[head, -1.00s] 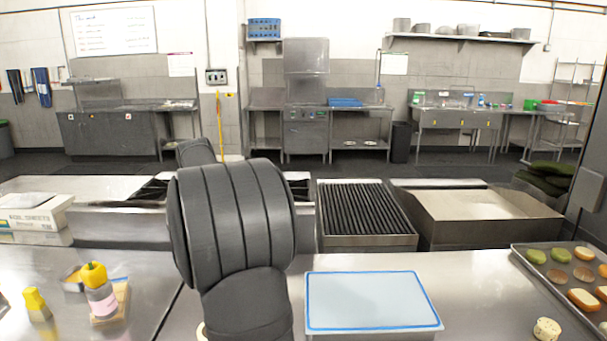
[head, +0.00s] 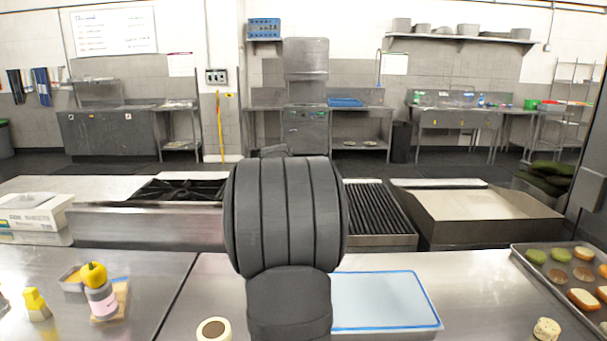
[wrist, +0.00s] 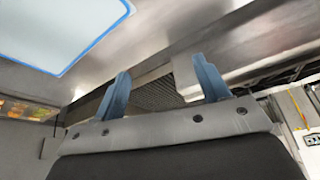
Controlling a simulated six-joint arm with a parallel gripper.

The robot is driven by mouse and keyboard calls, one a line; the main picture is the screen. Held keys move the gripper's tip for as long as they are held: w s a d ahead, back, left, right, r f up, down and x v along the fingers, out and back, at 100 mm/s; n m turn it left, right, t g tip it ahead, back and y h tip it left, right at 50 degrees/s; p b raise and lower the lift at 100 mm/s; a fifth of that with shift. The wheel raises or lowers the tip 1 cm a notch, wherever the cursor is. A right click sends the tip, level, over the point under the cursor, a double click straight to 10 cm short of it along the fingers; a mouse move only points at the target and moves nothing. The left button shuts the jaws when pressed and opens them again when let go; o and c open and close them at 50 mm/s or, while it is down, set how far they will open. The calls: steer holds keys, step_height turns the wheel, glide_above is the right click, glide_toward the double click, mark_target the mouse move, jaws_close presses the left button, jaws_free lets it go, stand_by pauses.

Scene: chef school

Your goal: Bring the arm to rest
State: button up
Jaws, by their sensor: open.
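My gripper (wrist: 162,88) shows in the wrist view with its two blue fingers apart and nothing between them. Beyond the fingers are the steel counter edge and the dark ribbed grill. In the head view my dark arm stands upright in the middle, and the gripper itself is hidden behind it. The arm covers part of the blue-rimmed container (head: 385,300), which also shows at the upper left of the wrist view (wrist: 50,28).
A food tray (head: 541,277) is at right. The grill (head: 377,210) and burners (head: 178,190) lie behind the counter.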

steer(key=s+d+f+m, duration=0.1)
steer(key=s+d+m, duration=0.1)
steer(key=d, duration=0.9)
steer(key=s+d+f+m+g+h, duration=0.1)
steer(key=s+d+m, duration=0.1)
steer(key=d, duration=0.9)
steer(key=shift+s+f+m+h, duration=0.3)
steer(key=shift+f+m, duration=0.1)
steer(key=shift+m, duration=0.1)
